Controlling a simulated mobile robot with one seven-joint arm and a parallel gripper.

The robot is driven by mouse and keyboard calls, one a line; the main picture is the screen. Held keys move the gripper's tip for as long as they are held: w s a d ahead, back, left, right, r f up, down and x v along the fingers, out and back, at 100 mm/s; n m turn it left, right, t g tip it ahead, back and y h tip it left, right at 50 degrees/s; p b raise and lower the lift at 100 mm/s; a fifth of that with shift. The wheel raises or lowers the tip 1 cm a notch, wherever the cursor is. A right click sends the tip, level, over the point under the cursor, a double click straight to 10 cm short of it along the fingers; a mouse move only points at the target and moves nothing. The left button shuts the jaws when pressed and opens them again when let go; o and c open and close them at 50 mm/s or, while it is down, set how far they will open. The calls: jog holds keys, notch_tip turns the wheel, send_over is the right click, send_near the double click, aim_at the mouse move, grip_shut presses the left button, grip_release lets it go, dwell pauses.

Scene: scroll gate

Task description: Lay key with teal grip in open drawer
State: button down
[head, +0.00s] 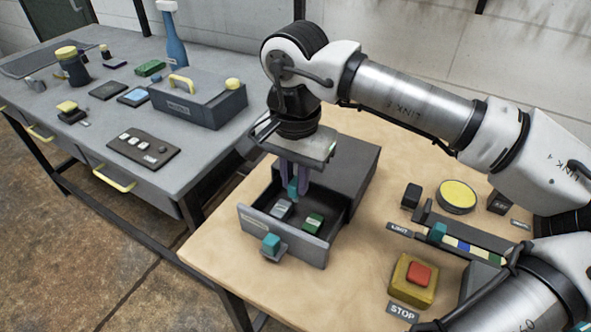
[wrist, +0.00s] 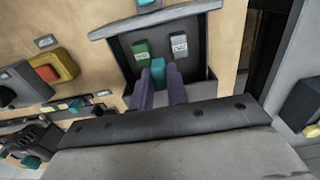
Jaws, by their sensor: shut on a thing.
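My gripper (head: 294,186) is over the open drawer and shut on a teal piece, the grip of the key (head: 293,188). In the wrist view the teal grip (wrist: 158,70) sits between the purple fingers; the rest of the key is hidden. The open drawer (head: 262,232) juts from a dark grey cabinet and has a teal handle (head: 271,243) on its front. Inside lie a grey labelled block (head: 281,209) and a green labelled block (head: 314,222); both also show in the wrist view. I cannot tell whether the key touches the drawer floor.
A yellow box with a red stop button (head: 418,273) and a slider panel (head: 455,240) stand to the right of the drawer. A round yellow-topped object (head: 457,196) is behind them. A grey workbench (head: 110,120) with a lidded box (head: 198,100) stands at left.

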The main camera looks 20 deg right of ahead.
aim_at(296, 201)
jog(key=shift+f+b, duration=3)
jog(key=shift+f, duration=0.55)
jog(key=c, duration=0.8)
grip_release()
jog(key=shift+r+p, duration=2.55)
jog(key=shift+r, duration=1.5)
jog(key=shift+f, duration=0.1)
